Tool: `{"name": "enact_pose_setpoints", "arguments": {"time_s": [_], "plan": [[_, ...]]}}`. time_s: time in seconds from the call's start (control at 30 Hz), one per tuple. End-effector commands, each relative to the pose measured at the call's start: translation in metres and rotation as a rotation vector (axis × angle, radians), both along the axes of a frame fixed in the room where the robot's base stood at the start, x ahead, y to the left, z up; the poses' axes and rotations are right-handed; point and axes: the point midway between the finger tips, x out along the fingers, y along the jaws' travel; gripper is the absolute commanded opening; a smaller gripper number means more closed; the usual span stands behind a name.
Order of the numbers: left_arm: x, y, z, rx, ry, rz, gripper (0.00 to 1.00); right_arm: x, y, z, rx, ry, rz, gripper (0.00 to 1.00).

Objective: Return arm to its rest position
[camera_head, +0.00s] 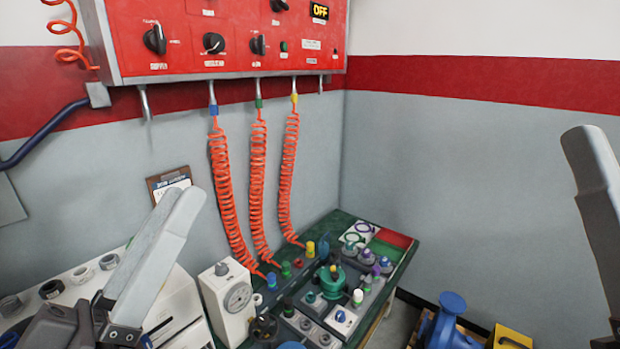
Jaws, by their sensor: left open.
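My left gripper (182,202) is at the lower left, with its pale grey fingers pointing up and to the right. It is open, and nothing shows between the fingers. It appears in front of the white bench items and the grey wall, left of the white box with a dial (237,300). My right gripper (592,165) shows only as a dark grey finger-like part at the right edge. Its other side is out of frame, so its opening cannot be told.
A red control panel (185,52) hangs on the wall, its display reading OFF. Several orange coiled hoses (222,180) run down to the green bench (405,262) with fittings. A blue pump (445,318) and a yellow box (512,338) stand at the lower right. A clipboard (160,184) hangs on the wall.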

Motion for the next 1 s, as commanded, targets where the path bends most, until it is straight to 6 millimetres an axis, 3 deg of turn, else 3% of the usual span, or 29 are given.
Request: {"name": "enact_pose_setpoints", "arguments": {"time_s": [0.03, 0.1, 0.2, 0.23, 0.3, 0.47, 0.8, 0.9, 1.0], "plan": [[-0.019, 0.007, 0.030, 0.041, -0.100, 0.103, 0.46, 0.000, 0.000, 0.000, 0.000, 0.000, 0.000, 0.50], [-0.044, 0.028, 0.060, 0.100, -0.213, 0.300, 0.46, 0.000, 0.000, 0.000, 0.000, 0.000, 0.000, 0.50], [-0.057, 0.068, 0.065, 0.229, -0.254, 0.658, 0.46, 0.000, 0.000, 0.000, 0.000, 0.000, 0.000, 0.50], [-0.053, 0.067, 0.072, 0.278, -0.253, 0.697, 0.46, 0.000, 0.000, 0.008, 0.000, 0.002, 0.000, 0.50], [-0.053, 0.066, 0.115, 0.268, -0.252, 0.680, 0.46, 0.000, 0.000, 0.051, 0.000, 0.001, 0.000, 0.50], [-0.052, 0.066, 0.176, 0.267, -0.250, 0.676, 0.46, 0.000, 0.000, 0.114, 0.000, -0.001, 0.000, 0.50], [-0.051, 0.066, 0.343, 0.267, -0.248, 0.674, 0.46, 0.000, 0.000, 0.281, 0.000, 0.000, 0.000, 0.50], [-0.051, 0.066, 0.389, 0.267, -0.248, 0.674, 0.46, 0.000, 0.000, 0.327, 0.000, 0.000, 0.000, 0.50], [-0.051, 0.066, 0.423, 0.267, -0.246, 0.673, 0.46, 0.000, 0.000, 0.361, 0.000, 0.000, 0.000, 0.50]]}}
